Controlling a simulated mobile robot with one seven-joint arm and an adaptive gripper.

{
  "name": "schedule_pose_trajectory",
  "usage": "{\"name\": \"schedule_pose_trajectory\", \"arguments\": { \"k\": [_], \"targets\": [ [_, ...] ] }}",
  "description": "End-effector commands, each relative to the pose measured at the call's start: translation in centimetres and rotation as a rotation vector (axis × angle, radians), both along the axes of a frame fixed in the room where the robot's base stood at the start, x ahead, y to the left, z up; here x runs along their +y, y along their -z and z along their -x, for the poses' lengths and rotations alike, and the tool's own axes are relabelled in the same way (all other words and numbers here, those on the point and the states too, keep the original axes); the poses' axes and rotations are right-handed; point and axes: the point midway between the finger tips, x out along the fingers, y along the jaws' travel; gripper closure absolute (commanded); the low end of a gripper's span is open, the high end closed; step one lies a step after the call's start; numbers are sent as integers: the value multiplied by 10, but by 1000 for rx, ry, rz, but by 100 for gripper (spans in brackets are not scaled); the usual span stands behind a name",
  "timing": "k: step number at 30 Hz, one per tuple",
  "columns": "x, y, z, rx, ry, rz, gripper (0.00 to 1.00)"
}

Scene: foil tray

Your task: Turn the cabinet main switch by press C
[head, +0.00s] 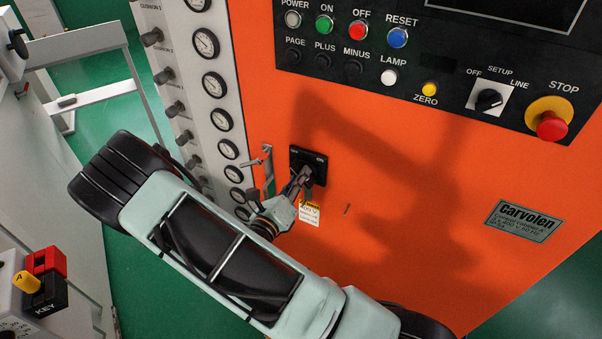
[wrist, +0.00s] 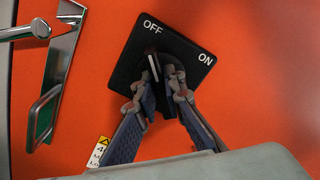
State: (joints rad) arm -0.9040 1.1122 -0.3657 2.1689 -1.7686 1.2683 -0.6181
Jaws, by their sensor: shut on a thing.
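The cabinet main switch (head: 312,159) is a black square plate on the orange cabinet front, with a dark turning handle. In the wrist view the plate (wrist: 190,52) is marked OFF at its upper left and ON at its right. The handle (wrist: 153,64) sits between my fingertips, and its visible end points towards OFF. My gripper (head: 301,180) reaches the switch from the lower left; in the wrist view both fingers (wrist: 163,90) close on the handle. The fingers hide part of the handle and the lower plate.
A metal door latch (wrist: 60,70) stands just left of the switch. A yellow-topped label (head: 309,212) hangs below it. Above are a black button panel (head: 440,88) and a red STOP button (head: 551,125). Gauges (head: 213,85) line the grey panel at left. The orange front right of the switch is mostly clear.

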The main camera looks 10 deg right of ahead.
Motion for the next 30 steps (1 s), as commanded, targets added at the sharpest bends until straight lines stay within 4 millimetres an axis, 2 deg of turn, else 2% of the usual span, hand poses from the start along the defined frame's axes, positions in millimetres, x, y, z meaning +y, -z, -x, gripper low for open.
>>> {"name": "schedule_pose_trajectory", "arguments": {
  "k": [14, 15, 20, 30],
  "targets": [
    [0, 0, 0, 10, 0, 15, 100],
    [0, 0, 0, 10, 0, 15, 90],
    [0, 0, 0, 10, -1, 14, 73],
    [3, 0, 3, 10, -2, 11, 73]
  ]
}}
